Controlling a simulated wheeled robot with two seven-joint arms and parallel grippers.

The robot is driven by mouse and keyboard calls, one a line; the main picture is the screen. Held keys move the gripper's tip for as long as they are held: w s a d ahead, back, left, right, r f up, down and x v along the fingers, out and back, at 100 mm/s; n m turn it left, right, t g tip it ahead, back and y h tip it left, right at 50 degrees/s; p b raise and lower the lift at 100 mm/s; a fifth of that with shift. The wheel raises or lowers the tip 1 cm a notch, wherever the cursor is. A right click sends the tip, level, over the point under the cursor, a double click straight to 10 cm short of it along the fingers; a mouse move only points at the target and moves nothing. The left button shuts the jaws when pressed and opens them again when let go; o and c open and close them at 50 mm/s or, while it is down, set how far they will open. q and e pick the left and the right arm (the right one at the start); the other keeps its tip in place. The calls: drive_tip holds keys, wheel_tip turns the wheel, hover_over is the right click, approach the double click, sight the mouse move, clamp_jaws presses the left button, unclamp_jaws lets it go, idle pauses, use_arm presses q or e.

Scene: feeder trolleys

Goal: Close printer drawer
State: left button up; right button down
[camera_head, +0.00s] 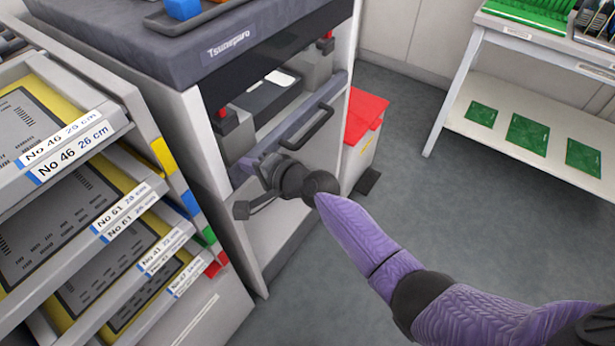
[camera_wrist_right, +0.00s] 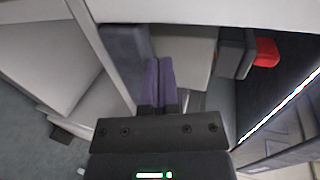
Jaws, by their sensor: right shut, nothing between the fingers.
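The printer (camera_head: 215,85) is a pale cabinet with a dark grey top, labelled "Tsunoguro". Its drawer (camera_head: 325,99) has a grey-blue front with a dark bar handle (camera_head: 308,127), below a recess in the printer's front. I cannot tell how far the drawer stands out. My right gripper (camera_head: 258,160) is at the left part of the drawer front, left of the handle. Its purple fingers (camera_wrist_right: 158,82) are together and empty in the wrist view. Whether they touch the drawer is unclear. My left gripper is out of view.
A rack of stencil trays (camera_head: 60,165) with numbered labels stands close on the left. A red-lidded bin (camera_head: 366,115) stands just right of the printer. A white shelf bench (camera_head: 545,115) with green boards is at the upper right. Grey floor lies open between.

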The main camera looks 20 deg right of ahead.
drive_tip(key=p+v, duration=0.4)
drive_tip(key=v, duration=0.7)
drive_tip(key=s+d+f+n+g+h, duration=0.2)
drive_tip(key=s+d+f+g+h, duration=0.15)
drive_tip(key=s+f, duration=0.55)
drive_tip(key=s+d+f+n+g+h, duration=0.25)
drive_tip(key=s+d+f, duration=0.25)
drive_tip(key=f, duration=0.9)
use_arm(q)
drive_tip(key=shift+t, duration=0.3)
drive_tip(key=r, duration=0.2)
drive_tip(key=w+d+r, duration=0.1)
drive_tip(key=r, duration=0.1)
use_arm(e)
drive_tip(key=s+d+f+n+g+h, duration=0.1)
drive_tip(key=s+f+n+g, duration=0.1)
drive_tip(key=s, duration=0.7)
drive_tip(key=s+d+f+n+g+h, duration=0.1)
drive_tip(key=s+f+n+g, duration=0.1)
drive_tip(key=s, duration=0.8)
drive_tip(key=s+d+f+n+g+h, duration=0.1)
drive_tip(key=s+f+n, duration=0.3)
drive_tip(key=s, duration=0.6)
drive_tip(key=shift+s+d+f+n+g+h, duration=0.25)
drive_tip(key=shift+d+n+g+h, duration=0.1)
drive_tip(key=shift+d+g, duration=0.2)
